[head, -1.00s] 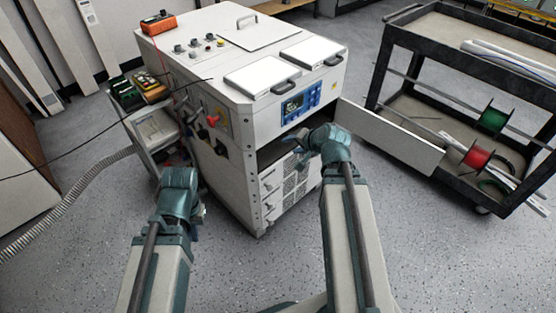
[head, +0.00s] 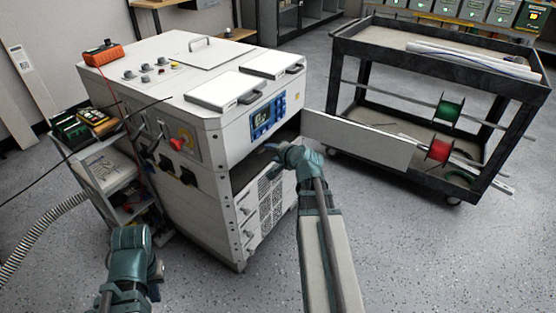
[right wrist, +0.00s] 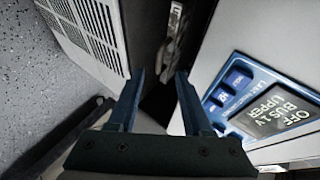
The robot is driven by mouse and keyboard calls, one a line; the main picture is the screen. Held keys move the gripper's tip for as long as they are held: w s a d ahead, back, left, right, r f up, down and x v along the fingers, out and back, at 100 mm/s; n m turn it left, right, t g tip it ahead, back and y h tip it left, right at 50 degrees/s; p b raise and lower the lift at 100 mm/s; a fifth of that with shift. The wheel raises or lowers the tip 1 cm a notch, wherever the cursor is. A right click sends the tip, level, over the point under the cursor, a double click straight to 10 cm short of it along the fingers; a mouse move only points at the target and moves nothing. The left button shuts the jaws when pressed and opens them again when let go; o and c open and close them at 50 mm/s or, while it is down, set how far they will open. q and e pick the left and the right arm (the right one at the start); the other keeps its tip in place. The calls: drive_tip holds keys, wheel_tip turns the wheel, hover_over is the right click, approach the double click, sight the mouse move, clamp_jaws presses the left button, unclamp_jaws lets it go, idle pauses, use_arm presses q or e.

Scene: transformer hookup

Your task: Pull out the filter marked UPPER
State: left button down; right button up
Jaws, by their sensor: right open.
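The white cabinet (head: 185,85) has an open dark bay (head: 250,170) below its blue control panel (head: 267,115). I cannot make out a filter marked UPPER; a narrow metal part (right wrist: 174,35) shows beyond the fingers in the dark opening. My right gripper (right wrist: 158,88) is open at the bay, fingers pointing in, with nothing visibly held. It also shows in the head view (head: 268,150). My left gripper (head: 128,250) is low at the left, its fingers hidden.
A white door (head: 355,138) stands swung open right of the bay. Louvred grilles and latches are below it. A dark cart (head: 430,65) with green (head: 448,111) and red (head: 438,150) spools stands at right. A shelf unit (head: 105,175) and hose (head: 40,230) are at left. Floor in front is clear.

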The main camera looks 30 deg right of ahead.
sight(262, 151)
drive_tip(key=b+x, duration=0.3)
drive_tip(key=x, duration=0.5)
drive_tip(key=shift+f, duration=0.1)
clamp_jaws()
idle(1.9)
